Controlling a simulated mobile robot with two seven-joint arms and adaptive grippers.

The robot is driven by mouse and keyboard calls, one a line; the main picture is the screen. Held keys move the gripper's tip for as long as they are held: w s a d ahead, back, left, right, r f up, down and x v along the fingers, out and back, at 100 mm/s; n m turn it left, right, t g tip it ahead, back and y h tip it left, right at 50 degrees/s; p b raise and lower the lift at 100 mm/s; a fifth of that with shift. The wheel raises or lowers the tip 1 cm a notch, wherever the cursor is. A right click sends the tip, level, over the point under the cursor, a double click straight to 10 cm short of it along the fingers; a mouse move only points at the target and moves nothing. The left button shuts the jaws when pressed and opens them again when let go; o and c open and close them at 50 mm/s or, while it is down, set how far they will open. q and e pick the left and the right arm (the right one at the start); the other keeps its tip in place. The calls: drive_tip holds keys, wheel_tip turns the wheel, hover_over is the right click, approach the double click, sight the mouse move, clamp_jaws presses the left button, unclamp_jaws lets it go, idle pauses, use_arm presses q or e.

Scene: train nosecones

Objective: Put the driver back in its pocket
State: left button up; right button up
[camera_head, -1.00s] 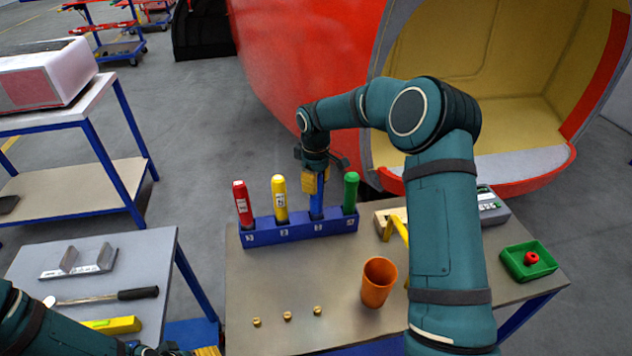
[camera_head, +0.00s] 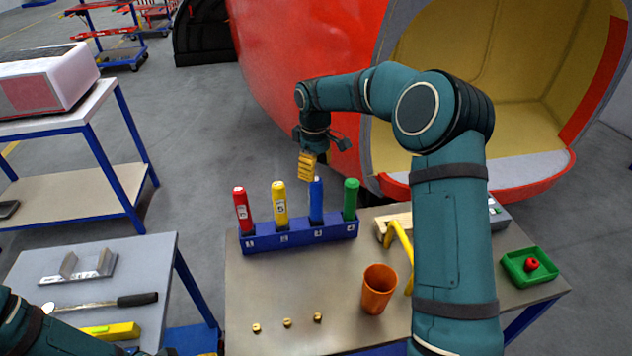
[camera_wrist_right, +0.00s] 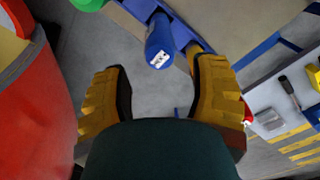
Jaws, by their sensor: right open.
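The blue driver (camera_head: 316,201) stands upright in a pocket of the blue rack (camera_head: 290,238), between the yellow driver (camera_head: 280,204) and the green driver (camera_head: 350,199). The red driver (camera_head: 242,210) stands in the rack's left end. My right gripper (camera_head: 307,166) is above the blue driver's top, apart from it. In the right wrist view its yellow fingers (camera_wrist_right: 158,100) are spread and empty, with the blue driver (camera_wrist_right: 160,42) beyond them. My left arm shows at the lower left; its gripper's fingers cannot be made out clearly.
An orange cup (camera_head: 378,289), several brass pieces (camera_head: 287,323) and a yellow-handled tool (camera_head: 400,240) are on the table. A green bin (camera_head: 529,267) holds a red piece. The large red nosecone (camera_head: 290,70) stands behind the rack. The table's left middle is clear.

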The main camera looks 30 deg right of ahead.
wheel_tip(320, 180, up, 5)
drive_tip(key=shift+r, duration=0.1)
idle(0.7)
